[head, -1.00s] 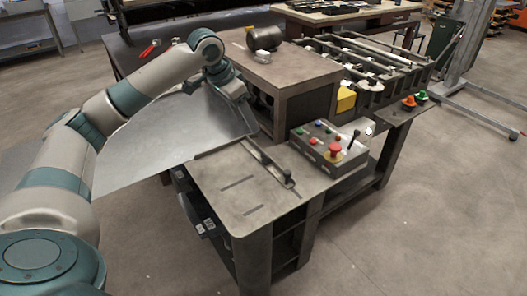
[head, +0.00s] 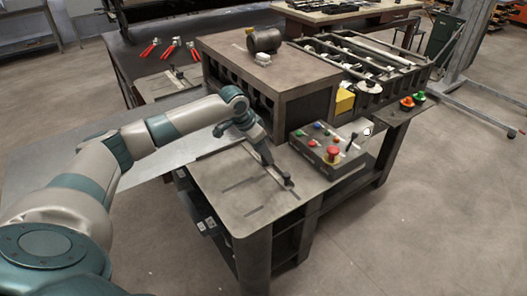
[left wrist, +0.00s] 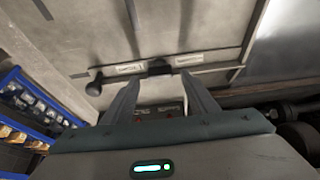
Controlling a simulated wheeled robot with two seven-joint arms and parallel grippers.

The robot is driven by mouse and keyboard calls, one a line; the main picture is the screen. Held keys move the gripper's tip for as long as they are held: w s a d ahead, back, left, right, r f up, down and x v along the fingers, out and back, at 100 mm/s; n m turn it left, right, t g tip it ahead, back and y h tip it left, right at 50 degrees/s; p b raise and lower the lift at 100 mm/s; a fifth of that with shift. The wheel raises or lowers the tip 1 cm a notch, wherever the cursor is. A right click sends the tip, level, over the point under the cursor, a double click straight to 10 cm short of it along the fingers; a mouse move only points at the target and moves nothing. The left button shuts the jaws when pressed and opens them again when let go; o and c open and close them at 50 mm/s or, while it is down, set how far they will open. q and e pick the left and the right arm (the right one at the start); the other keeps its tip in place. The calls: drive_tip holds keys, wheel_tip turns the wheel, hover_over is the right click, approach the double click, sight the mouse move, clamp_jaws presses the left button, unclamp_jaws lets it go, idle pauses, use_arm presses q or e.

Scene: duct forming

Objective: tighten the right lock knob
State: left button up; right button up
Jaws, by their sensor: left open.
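A slim dark guide bar lies along a slot on the near table (head: 235,205). A dark round knob stands at its near end (head: 288,181); in the left wrist view this knob (left wrist: 94,88) is left of the fingers. A small dark block (left wrist: 159,67) on the bar sits between and just beyond the fingertips. I cannot tell for sure which of these is the right lock knob. My left gripper (head: 268,163) points down over the bar, and its fingers (left wrist: 160,80) are apart with nothing between them. The arm hides part of the bar. My right gripper is not in view.
A control box (head: 328,149) with coloured buttons and a red stop button stands right of the bar. A brown machine housing (head: 270,72) rises behind. Sheet metal (head: 60,140) lies left of the table. Red-handled tools (head: 150,48) lie at the back.

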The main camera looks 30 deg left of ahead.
use_arm(q)
drive_tip(key=shift+x, duration=0.95)
drive_tip(key=c, duration=1.1)
drive_tip(key=shift+o, duration=0.2)
drive_tip(key=shift+r, duration=0.1)
drive_tip(key=shift+a+m+p, duration=0.1)
drive_tip(key=shift+m+p, duration=0.3)
drive_tip(key=shift+m, duration=0.3)
drive_tip(key=shift+w+m+h, duration=0.1)
drive_tip(key=shift+m+h, duration=0.4)
drive_tip(key=shift+m, duration=0.4)
